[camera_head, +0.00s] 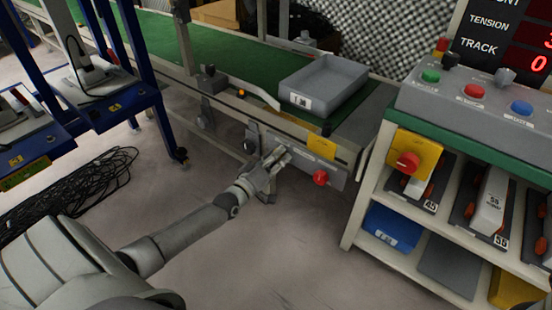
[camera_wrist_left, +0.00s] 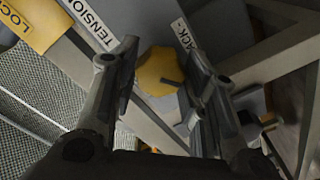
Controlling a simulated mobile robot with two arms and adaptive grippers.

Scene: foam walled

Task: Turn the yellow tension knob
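The yellow tension knob (camera_wrist_left: 160,72) shows in the left wrist view, with a small dark mark near its right edge. It lies between the two open fingers of my left gripper (camera_wrist_left: 164,55), close to both; I cannot tell whether they touch it. A TENSION label (camera_wrist_left: 90,22) is at its upper left and a partly hidden TRACK label (camera_wrist_left: 184,38) at its right. In the head view my left gripper (camera_head: 284,155) is at the conveyor's side panel (camera_head: 300,166), and the knob cannot be made out there. My right gripper is not in view.
A red knob (camera_head: 320,178) and a yellow plate (camera_head: 322,147) are right of my left gripper. A grey bin (camera_head: 322,84) sits on the green conveyor. A shelved control desk (camera_head: 480,108) stands at the right. Black cables (camera_head: 75,190) lie on the floor at left.

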